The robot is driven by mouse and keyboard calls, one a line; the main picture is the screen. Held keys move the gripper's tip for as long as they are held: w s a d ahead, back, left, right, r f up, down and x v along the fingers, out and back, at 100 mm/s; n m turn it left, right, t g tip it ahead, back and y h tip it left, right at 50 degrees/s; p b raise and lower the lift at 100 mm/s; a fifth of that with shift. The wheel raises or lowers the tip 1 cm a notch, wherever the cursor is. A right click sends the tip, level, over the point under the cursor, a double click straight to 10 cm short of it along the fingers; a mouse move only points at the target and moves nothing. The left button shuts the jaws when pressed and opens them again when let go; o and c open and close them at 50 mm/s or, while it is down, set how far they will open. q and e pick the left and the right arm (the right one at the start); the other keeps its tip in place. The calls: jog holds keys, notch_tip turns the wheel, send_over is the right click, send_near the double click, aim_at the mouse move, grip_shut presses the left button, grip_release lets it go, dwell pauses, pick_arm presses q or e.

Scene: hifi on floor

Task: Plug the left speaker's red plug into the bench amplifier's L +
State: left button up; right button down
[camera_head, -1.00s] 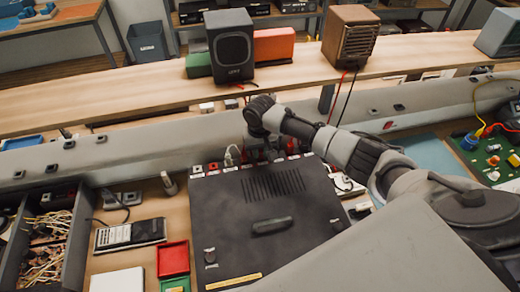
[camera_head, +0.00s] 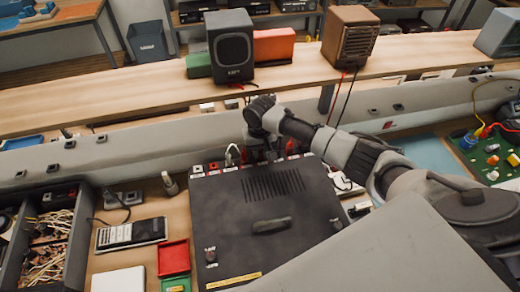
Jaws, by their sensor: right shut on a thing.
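The bench amplifier (camera_head: 285,215) is a dark flat box with a slotted top, and a row of small labelled terminals (camera_head: 213,167) runs along its back edge. The black speaker (camera_head: 231,50) stands on the shelf behind, with a bit of red lead (camera_head: 240,86) below it. My right gripper (camera_head: 268,150) points down at the middle of the terminal row. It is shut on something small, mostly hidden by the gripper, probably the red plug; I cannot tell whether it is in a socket. A white plug (camera_head: 232,155) stands left of it, and red plugs (camera_head: 291,147) right of it. My left gripper is not in view.
A wooden speaker (camera_head: 349,38) with hanging red and black leads stands on the shelf. A grey trunking rail (camera_head: 110,150) runs behind the amplifier. A wire-filled box (camera_head: 80,235), a meter (camera_head: 131,234), a red tray (camera_head: 173,258) and a green circuit board (camera_head: 490,155) flank it.

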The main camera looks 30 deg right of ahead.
jog(key=c, duration=1)
grip_release()
notch_tip(320, 180, up, 16)
jog(key=p, duration=0.4)
jog(key=shift+f, duration=0.15)
dwell(0.4)
